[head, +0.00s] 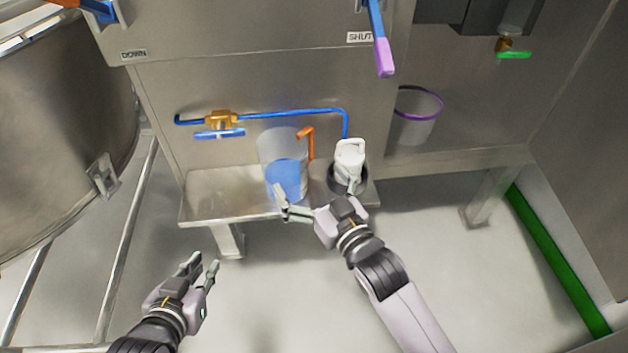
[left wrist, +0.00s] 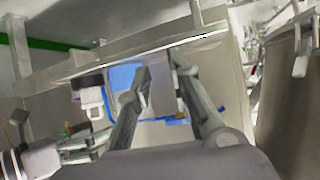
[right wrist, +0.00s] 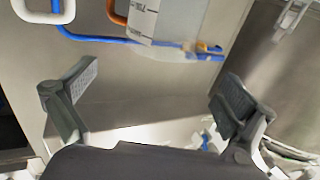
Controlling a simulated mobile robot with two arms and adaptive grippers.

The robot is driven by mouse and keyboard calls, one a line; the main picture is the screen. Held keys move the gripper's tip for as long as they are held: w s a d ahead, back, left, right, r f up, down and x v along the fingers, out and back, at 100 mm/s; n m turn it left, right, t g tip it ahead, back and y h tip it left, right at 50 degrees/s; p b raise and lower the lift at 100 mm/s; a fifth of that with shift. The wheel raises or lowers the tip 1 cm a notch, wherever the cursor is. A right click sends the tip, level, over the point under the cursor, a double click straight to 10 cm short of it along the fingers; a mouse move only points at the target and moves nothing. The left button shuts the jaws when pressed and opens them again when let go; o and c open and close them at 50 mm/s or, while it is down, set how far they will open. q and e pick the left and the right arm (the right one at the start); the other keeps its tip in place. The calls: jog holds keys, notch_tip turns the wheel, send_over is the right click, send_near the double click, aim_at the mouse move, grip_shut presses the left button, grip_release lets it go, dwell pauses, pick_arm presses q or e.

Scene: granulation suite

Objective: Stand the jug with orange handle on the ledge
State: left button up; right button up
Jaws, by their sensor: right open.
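The clear jug with the orange handle (head: 284,150) holds blue liquid and stands upright on the metal ledge (head: 225,184). It shows upside down in the right wrist view (right wrist: 165,20), with its orange handle at the top edge, and as a blue patch in the left wrist view (left wrist: 123,77). My right gripper (head: 317,192) is open in front of the jug's lower right side, with one finger in front of its base; I cannot tell whether it touches. Nothing shows between its fingers in the right wrist view. My left gripper (head: 202,265) is open and empty, low at the left.
A white-handled jug (head: 349,153) stands in a dark ring on the ledge's right end. A purple-rimmed container (head: 414,128) is farther right. A blue pipe (head: 290,113) with a brass valve (head: 221,119) runs behind the jug. The ledge's left part is clear.

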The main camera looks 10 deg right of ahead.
pick_arm(q)
jog(key=shift+s+a+f+g, duration=0.25)
jog(key=shift+s+f+g, duration=0.2)
jog(key=shift+f, duration=0.1)
pick_arm(e)
jog(key=s+d+f+m+g+h, duration=0.2)
jog(key=s+d+f+g+h, duration=0.3)
jog(key=s+d+f, duration=0.4)
jog(key=s+d+g, duration=0.1)
jog(key=s+d, duration=0.1)
jog(key=s, duration=0.2)
jog(key=shift+d+f, duration=0.15)
jog(key=shift+f, duration=0.1)
